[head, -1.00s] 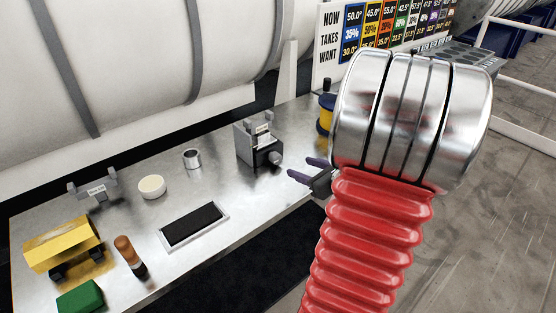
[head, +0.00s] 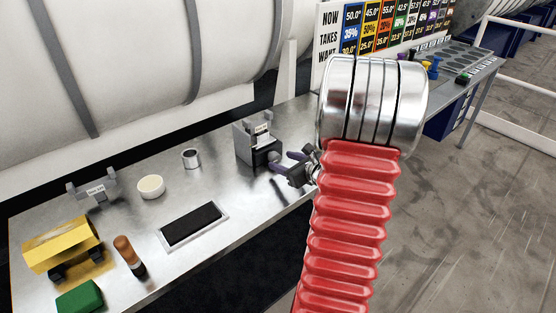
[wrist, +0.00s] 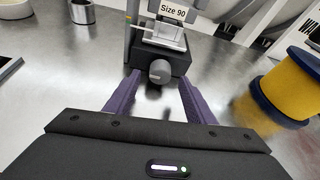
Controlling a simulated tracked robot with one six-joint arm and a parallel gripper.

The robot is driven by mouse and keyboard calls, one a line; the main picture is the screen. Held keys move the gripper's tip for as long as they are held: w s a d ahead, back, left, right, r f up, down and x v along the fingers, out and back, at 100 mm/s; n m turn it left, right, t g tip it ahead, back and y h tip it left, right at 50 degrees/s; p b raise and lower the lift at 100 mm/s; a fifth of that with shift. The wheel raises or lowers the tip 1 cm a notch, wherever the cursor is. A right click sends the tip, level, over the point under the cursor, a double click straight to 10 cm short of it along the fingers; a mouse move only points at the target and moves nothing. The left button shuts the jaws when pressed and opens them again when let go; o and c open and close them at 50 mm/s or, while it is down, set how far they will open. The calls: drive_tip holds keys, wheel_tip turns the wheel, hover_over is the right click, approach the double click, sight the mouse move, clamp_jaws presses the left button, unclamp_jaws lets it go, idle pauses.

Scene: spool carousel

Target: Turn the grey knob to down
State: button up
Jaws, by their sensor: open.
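The grey knob (wrist: 160,71) sticks out from the front of a dark block under a grey fixture labelled "Size 90" (wrist: 172,12). In the head view the fixture (head: 253,140) stands on the metal bench, and the knob is partly covered by my fingers. My gripper (head: 282,162) is at its front. In the wrist view my gripper (wrist: 158,92) is open, its two purple fingers on either side of and short of the knob. I cannot tell whether either finger touches it. The knob's turn position is too small to read.
A yellow and blue spool (wrist: 292,85) stands right of my gripper in the wrist view. In the head view the bench (head: 135,215) also holds a metal cup (head: 191,158), a white disc (head: 151,187), a black pad (head: 194,225) and a yellow holder (head: 62,245).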

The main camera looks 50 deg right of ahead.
sight(277, 159)
drive_tip(key=shift+x, duration=1.95)
drive_tip(key=shift+s, duration=0.1)
drive_tip(key=c, duration=1.1)
drive_tip(key=shift+o, duration=0.2)
drive_tip(key=shift+n+h, duration=0.3)
drive_tip(key=shift+n, duration=0.3)
drive_tip(key=o, duration=1.1)
drive_tip(key=shift+c, duration=0.2)
